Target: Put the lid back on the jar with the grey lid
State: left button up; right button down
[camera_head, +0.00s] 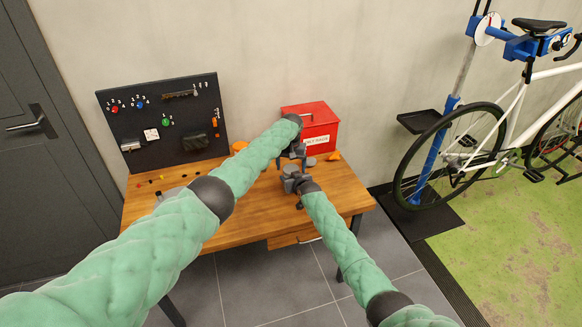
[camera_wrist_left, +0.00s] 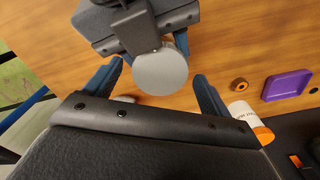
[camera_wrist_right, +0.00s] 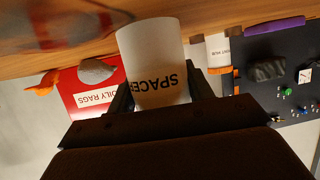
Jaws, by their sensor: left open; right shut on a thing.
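A white jar (camera_wrist_right: 155,60) with dark lettering, partly readable as "SPACE", is held between the fingers of my right gripper (camera_wrist_right: 163,98). My right gripper also shows in the head view (camera_head: 291,177). In the left wrist view, a round grey lid (camera_wrist_left: 160,72) lies face-on at the jar's place, beside my right gripper. The jar's body is hidden under it there, and I cannot tell how the lid sits. My left gripper (camera_wrist_left: 158,82) is open, with its blue fingers apart on either side of the lid. In the head view, my left gripper (camera_head: 292,153) is close above the right one.
A white jar with an orange lid (camera_wrist_left: 245,115) stands near a purple tray (camera_wrist_left: 287,85) and an orange ring (camera_wrist_left: 239,85). The red rags box (camera_head: 318,127) is at the back right. A small grey item (camera_head: 310,161) lies before it. The wooden table's front (camera_head: 225,235) is clear.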

pick_arm(q)
jog(key=shift+r, duration=2.15)
jog(key=shift+f, duration=0.1)
jog(key=shift+c, duration=0.4)
jog(key=shift+s+f, duration=0.1)
jog(key=shift+f, duration=0.05)
jog(key=s+d+h, duration=0.1)
jog(key=d, duration=0.3)
jog(key=r+n, duration=0.1)
jog(key=n, duration=0.1)
jog(key=w+a+r+n, duration=0.1)
jog(key=n, duration=0.1)
jog(key=a+r+n, duration=0.1)
jog(key=n, duration=0.1)
jog(key=shift+w+a+r, duration=0.2)
jog(key=shift+a+r, duration=0.05)
jog(key=shift+r, duration=0.15)
jog(key=shift+a+r+n+y, duration=0.1)
jog(key=shift+a+n+y, duration=0.45)
jog(key=shift+n, duration=0.65)
jog(key=shift+s+a+n, duration=0.1)
jog(key=shift+a+n, duration=0.1)
jog(key=shift+n, duration=0.7)
